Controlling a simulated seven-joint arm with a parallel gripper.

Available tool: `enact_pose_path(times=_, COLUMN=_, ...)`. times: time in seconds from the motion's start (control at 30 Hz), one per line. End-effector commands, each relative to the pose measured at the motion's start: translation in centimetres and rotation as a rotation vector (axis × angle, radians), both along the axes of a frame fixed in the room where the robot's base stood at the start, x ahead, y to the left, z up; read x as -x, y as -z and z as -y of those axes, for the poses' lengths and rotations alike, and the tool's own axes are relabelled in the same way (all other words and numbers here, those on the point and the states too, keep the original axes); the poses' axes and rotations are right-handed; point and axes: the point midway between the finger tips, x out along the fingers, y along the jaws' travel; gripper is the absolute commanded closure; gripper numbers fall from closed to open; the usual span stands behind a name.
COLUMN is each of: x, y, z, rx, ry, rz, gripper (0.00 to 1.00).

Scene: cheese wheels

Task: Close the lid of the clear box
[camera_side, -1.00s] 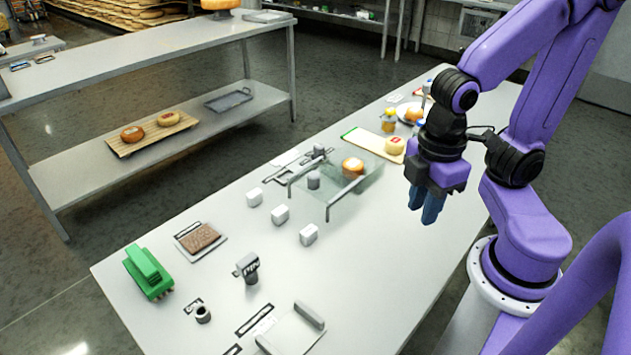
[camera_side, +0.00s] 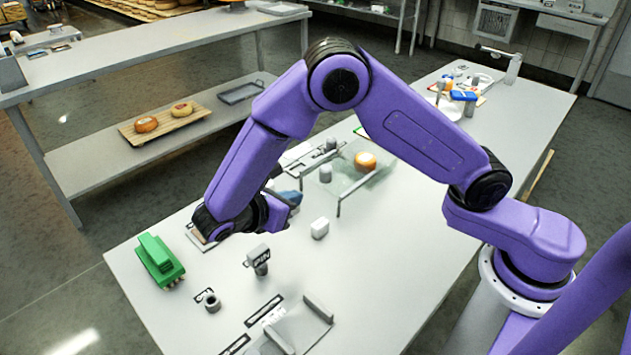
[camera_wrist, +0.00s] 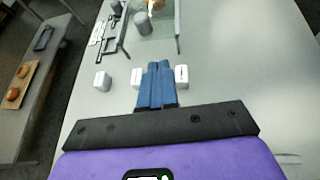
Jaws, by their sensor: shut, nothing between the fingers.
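The clear box (camera_side: 340,184) stands mid-table in the side view, with see-through panels and thin grey bars. An orange cheese wheel (camera_side: 365,161) shows through or beside its glass; I cannot tell which. Two grey knobs stand at its left side. The lid's exact position is hard to make out against the clear panels. In the wrist view the box (camera_wrist: 160,46) is at the top, ahead of my fingers. My gripper (camera_side: 293,197) has blue fingers, shut and empty, to the left of the box and apart from it. It also shows in the wrist view (camera_wrist: 158,65).
A green press (camera_side: 160,262), a grey stand (camera_side: 259,260) and a ring (camera_side: 211,302) occupy the near table. A blue item (camera_side: 463,95) lies at the far end.

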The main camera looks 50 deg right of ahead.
Motion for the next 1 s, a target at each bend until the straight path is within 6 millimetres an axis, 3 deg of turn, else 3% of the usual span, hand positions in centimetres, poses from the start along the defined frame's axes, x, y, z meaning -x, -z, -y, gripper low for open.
enact_pose_path(times=0.23, x=-1.8, y=2.2, z=-1.3, rx=0.164, ry=-0.047, rz=-0.034, gripper=1.0)
enact_pose_path(times=0.43, x=-2.2, y=2.6, z=-0.8, rx=0.186, ry=-0.05, rz=-0.038, gripper=1.0)
enact_pose_path(times=1.0, x=-3.9, y=5.4, z=8.4, rx=0.183, ry=-0.049, rz=-0.039, gripper=1.0)
